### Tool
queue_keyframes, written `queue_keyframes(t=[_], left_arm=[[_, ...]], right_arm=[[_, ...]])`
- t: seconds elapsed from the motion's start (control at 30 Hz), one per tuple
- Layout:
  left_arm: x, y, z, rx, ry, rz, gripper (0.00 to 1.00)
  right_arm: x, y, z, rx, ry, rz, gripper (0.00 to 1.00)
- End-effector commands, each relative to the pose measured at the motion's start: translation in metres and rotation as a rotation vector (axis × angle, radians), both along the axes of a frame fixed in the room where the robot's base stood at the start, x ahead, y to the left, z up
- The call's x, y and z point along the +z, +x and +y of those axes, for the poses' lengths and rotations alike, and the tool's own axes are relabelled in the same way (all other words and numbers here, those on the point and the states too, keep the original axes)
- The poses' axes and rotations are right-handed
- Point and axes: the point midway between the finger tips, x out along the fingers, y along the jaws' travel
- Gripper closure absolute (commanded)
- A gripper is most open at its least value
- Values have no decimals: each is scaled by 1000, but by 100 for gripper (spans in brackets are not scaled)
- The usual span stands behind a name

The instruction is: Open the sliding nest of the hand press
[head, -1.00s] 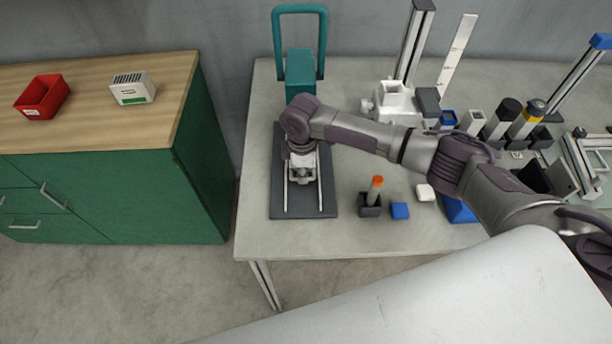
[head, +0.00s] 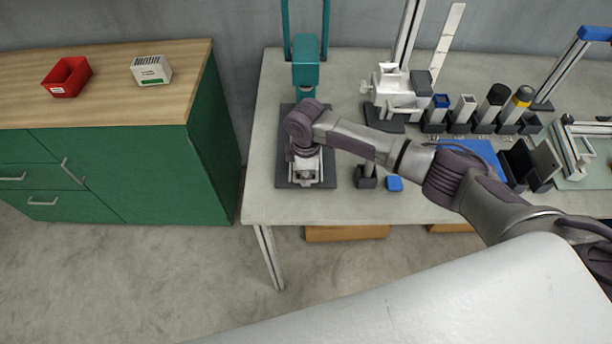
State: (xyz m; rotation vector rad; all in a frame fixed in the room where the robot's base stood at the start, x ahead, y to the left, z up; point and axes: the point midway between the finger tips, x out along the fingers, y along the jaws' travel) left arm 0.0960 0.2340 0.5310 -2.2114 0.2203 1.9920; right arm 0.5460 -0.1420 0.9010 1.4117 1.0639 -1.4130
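The hand press (head: 306,76) is teal, with a tall frame at the back of the table and a dark base plate (head: 283,160) in front of it. The sliding nest (head: 312,179), a pale metal block, sits at the front end of the base plate, away from the press column. My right gripper (head: 303,155) points down at the nest from above and behind. My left gripper is not in view.
A dark holder (head: 366,178) and a blue block (head: 394,184) stand right of the base plate. A white fixture (head: 392,88) and several capped cylinders stand farther right. The green cabinet (head: 150,165) carries a red bin (head: 67,78) and a white box (head: 150,70).

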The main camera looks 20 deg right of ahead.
Motion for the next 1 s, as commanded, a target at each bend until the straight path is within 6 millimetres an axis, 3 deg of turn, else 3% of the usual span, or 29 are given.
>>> queue_keyframes(t=[0.07, 0.47, 1.0], left_arm=[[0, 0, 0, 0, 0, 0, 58], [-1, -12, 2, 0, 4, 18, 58], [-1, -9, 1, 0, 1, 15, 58]], right_arm=[[0, 0, 0, 0, 1, 1, 79], [7, 0, 0, 0, 1, 1, 79], [107, 0, 0, 1, 1, -2, 79]])
